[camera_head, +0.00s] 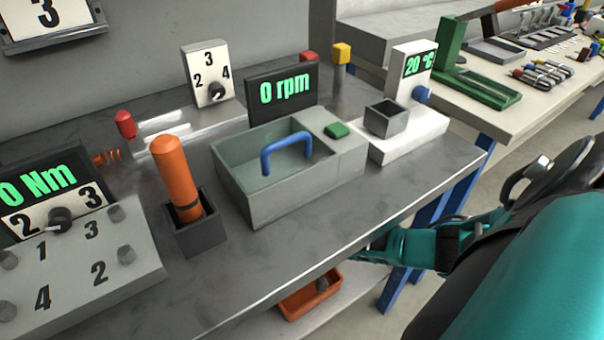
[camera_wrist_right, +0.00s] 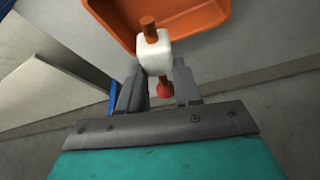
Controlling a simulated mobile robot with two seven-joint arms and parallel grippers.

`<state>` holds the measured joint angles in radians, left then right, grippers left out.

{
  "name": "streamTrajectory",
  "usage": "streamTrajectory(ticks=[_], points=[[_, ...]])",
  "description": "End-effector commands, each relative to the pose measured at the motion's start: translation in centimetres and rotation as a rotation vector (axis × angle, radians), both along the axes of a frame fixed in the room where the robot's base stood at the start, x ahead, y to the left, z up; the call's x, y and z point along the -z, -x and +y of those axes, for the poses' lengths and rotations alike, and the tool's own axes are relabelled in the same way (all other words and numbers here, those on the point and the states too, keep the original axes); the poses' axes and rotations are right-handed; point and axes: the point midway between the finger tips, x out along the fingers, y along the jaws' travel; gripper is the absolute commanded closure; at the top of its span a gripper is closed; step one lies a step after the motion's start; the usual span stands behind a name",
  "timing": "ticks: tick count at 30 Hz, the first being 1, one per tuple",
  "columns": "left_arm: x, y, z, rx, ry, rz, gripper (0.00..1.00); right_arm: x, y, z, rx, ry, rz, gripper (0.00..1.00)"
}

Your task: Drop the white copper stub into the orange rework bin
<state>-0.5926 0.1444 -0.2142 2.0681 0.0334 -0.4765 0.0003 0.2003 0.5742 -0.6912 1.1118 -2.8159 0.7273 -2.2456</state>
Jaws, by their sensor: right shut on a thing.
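My right gripper (camera_wrist_right: 159,85) is shut on the white copper stub (camera_wrist_right: 155,57), a white block with a copper rod at one end and a red ball at the other. In the right wrist view, the stub overlaps the near part of the orange rework bin (camera_wrist_right: 207,17); its height above the bin is hard to tell. The bin also shows in the head view (camera_head: 300,305), low beneath the bench's front edge, with a small dark thing in it. In the head view my right arm reaches toward the bench edge, and its fingertips and the stub are hidden. My left gripper is out of view.
The grey bench (camera_head: 250,270) carries a grey tub with a blue handle (camera_head: 287,145), an orange-handled tool in a dark holder (camera_head: 175,170), and a white temperature unit (camera_head: 415,125). Blue bench legs (camera_head: 405,260) stand near my right arm.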

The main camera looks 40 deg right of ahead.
Motion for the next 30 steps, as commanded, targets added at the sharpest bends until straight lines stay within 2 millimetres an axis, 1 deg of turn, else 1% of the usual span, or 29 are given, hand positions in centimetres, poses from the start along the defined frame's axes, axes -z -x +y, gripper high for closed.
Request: streamTrajectory(ticks=[1, 6, 9, 11, 13, 16, 21, 22, 30], points=[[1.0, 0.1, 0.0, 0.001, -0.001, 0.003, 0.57, 1.1, 0.0, 0.0, 0.001, -0.001, 0.001, 0.98], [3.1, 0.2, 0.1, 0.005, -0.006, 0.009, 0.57, 3.2, 0.0, 0.1, 0.001, -0.001, 0.000, 0.98], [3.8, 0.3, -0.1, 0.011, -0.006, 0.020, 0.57, 4.3, 0.0, 0.1, 0.001, -0.001, 0.000, 0.98], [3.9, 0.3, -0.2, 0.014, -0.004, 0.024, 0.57, 4.6, 0.0, 0.0, 0.001, -0.001, 0.000, 0.98], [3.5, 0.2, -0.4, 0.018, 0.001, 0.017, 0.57, 4.9, 0.0, 0.0, 0.001, 0.000, 0.000, 0.98], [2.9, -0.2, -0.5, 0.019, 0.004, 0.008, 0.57, 4.9, 0.0, 0.0, 0.000, 0.000, 0.000, 0.98], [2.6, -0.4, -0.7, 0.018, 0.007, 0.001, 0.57, 4.8, 0.0, 0.0, 0.000, 0.000, 0.000, 0.98], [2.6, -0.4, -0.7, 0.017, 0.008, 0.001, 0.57, 4.8, 0.0, 0.0, 0.000, 0.000, 0.000, 0.64], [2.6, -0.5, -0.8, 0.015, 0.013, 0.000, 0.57, 4.8, 0.0, 0.0, 0.000, 0.000, 0.000, 0.38]])
